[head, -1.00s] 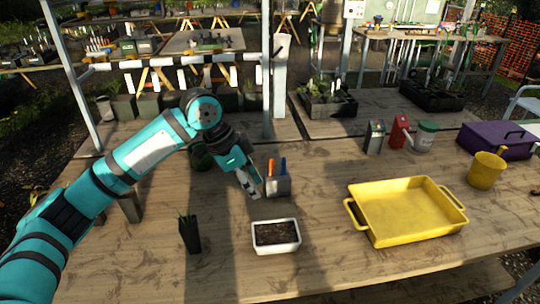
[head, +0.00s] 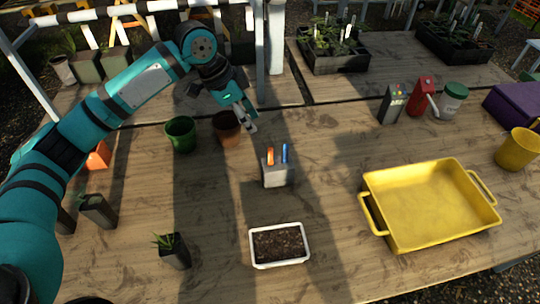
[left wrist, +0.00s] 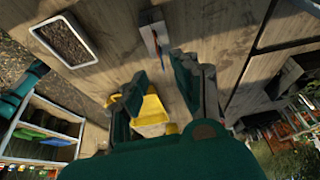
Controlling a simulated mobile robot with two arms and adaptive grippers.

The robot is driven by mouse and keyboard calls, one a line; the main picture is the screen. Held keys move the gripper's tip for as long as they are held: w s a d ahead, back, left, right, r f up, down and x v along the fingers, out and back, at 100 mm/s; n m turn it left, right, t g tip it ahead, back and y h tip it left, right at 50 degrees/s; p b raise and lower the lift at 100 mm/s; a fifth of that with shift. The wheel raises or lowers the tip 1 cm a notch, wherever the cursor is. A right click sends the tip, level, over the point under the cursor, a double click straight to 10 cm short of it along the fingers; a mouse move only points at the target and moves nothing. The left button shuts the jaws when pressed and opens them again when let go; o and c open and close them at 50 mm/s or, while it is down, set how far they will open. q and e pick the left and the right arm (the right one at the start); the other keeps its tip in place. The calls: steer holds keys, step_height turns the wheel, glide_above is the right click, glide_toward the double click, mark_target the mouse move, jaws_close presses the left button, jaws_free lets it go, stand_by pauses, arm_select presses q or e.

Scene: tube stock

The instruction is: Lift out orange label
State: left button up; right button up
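The orange label (head: 270,156) stands upright in a small grey holder (head: 278,176), to the left of a blue label (head: 285,153). My left gripper (head: 248,124) is open and empty, behind and to the left of the holder in the head view and apart from it. In the left wrist view the holder (left wrist: 150,17) lies beyond the spread fingers (left wrist: 158,74), with the labels small at its edge. My right gripper is not in view.
A white soil tray (head: 252,254) stands in front of the holder. A yellow tray (head: 378,228) is at the right. A green pot (head: 181,135) and a brown pot (head: 226,130) stand near the gripper. A small potted plant (head: 174,254) is front left.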

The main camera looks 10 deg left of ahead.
mark_target(271, 151)
arm_select(q)
steer(key=p+x, duration=0.1)
steer(key=x, duration=0.3)
steer(key=p+x, duration=0.1)
steer(key=x, duration=0.3)
steer(key=p+x, duration=0.1)
steer(key=x, duration=0.3)
steer(key=shift+s+d+f, duration=0.15)
steer(key=shift+s+d, duration=0.05)
steer(key=shift+s, duration=0.1)
steer(key=shift+w+d+f, duration=0.15)
steer(key=shift+d+f, duration=0.05)
steer(key=shift+f, duration=0.35)
jaws_close()
